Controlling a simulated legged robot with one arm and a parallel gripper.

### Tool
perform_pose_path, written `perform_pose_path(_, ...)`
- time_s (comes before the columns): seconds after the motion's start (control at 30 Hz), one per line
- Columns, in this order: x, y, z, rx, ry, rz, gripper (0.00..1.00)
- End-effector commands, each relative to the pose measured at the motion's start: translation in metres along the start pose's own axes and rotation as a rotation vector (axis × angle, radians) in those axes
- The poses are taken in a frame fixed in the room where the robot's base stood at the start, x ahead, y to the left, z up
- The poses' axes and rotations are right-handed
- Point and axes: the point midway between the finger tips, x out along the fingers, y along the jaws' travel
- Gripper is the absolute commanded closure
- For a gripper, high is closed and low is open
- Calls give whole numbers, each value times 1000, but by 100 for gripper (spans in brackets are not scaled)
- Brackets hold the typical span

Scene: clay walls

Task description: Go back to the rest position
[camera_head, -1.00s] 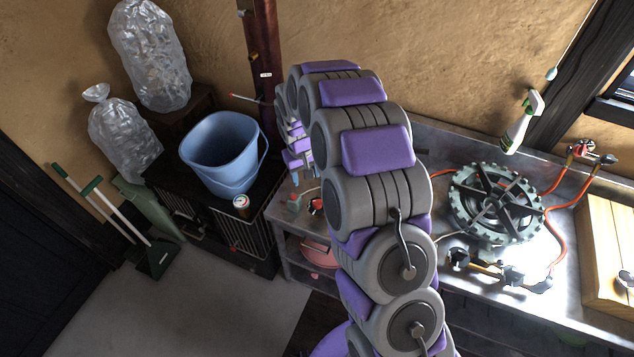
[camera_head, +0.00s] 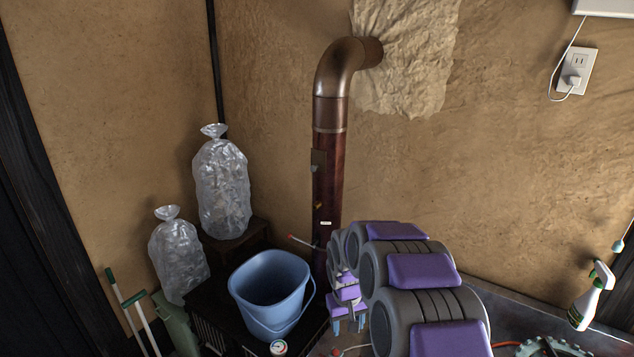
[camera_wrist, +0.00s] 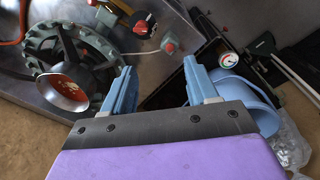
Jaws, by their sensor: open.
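My gripper (camera_wrist: 158,76) shows in the wrist view with its two blue fingers spread apart and nothing between them. It hangs above the edge of the metal workbench (camera_wrist: 185,22), near the gap beside the dark stove. In the head view my gripper (camera_head: 349,328) is small, points down and sits just right of the blue bucket (camera_head: 262,290); my own arm partly hides it. The bucket also shows in the wrist view (camera_wrist: 262,108), behind and to the right of the right finger, apart from it as far as I can tell.
A toothed wheel (camera_wrist: 42,42) and a red push button (camera_wrist: 169,47) are on the workbench. A round gauge (camera_wrist: 228,60) is near the bucket. A rusty stovepipe (camera_head: 328,165) rises behind my arm. Two clear bags (camera_head: 222,185) (camera_head: 178,260) stand left. A spray bottle (camera_head: 590,297) is at right.

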Motion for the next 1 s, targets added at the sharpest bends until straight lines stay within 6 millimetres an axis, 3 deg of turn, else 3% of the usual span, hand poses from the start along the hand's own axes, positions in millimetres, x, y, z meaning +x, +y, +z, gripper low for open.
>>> perform_pose_path(0.2,-47,7,49,22,-17,-24,42)
perform_pose_path(0.5,-103,-7,139,60,-72,-32,42)
perform_pose_path(0.7,-129,-13,206,93,-105,-41,42)
perform_pose_path(1.0,-148,-16,312,151,-156,-63,42)
